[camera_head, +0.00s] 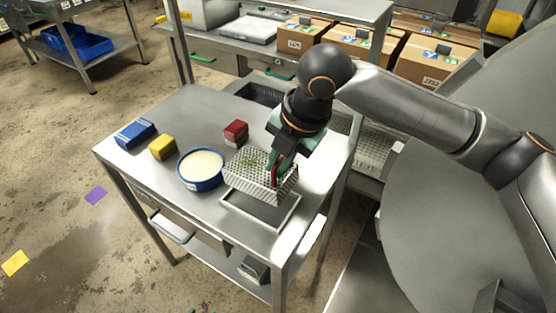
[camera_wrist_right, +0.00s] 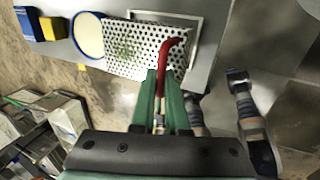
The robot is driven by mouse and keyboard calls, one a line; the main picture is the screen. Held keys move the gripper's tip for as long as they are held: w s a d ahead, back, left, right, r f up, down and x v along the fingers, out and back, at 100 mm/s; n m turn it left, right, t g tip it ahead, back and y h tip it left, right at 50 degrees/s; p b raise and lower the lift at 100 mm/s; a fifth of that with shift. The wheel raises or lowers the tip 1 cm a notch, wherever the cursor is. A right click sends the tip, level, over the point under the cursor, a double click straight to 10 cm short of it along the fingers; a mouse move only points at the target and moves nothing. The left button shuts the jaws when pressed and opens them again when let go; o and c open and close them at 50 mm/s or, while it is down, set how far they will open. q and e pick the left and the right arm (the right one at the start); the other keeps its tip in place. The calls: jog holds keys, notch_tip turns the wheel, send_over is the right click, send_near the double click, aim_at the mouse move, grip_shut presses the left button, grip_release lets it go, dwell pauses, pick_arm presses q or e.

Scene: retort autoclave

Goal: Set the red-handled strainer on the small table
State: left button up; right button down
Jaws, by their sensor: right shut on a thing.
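The strainer (camera_head: 258,174) is a perforated metal basket with a red handle (camera_head: 274,178) and green bits inside. It also shows in the right wrist view (camera_wrist_right: 138,48), with its red handle (camera_wrist_right: 169,58) between the fingers. My right gripper (camera_head: 279,166) is shut on the handle and holds the strainer over the front right part of the small steel table (camera_head: 205,113). A shallow rectangular metal frame or tray (camera_head: 240,211) lies below it on the tabletop. I cannot tell whether the strainer touches it. My left gripper is not in view.
A blue tub (camera_head: 201,170) with pale contents stands close left of the strainer. A red block (camera_head: 236,133), yellow block (camera_head: 162,147) and blue box (camera_head: 135,133) stand on the table. A large metal cylinder (camera_head: 470,210) is at right. The table's back left is bare.

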aim_at(282, 180)
jog(key=shift+f+b, duration=0.75)
jog(key=shift+f, duration=0.05)
jog(key=shift+f+b, duration=0.8)
jog(key=shift+b, duration=0.3)
jog(key=shift+f+b, duration=0.35)
jog(key=shift+b, duration=0.1)
jog(key=f+b, duration=0.1)
jog(key=b, duration=0.1)
jog(key=shift+f+b, duration=0.3)
jog(key=shift+f, duration=0.05)
jog(key=shift+p, duration=0.3)
jog(key=shift+f, duration=0.55)
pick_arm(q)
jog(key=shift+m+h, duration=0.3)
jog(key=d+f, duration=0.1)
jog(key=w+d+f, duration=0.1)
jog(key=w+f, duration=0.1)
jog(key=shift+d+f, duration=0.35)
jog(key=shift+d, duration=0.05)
pick_arm(e)
jog(key=shift+f, duration=0.35)
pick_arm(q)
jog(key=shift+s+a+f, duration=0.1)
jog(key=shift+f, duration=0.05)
pick_arm(e)
jog(key=shift+f, duration=0.25)
jog(key=c, duration=0.8)
grip_release()
jog(key=shift+r, duration=0.1)
jog(key=shift+c, duration=0.2)
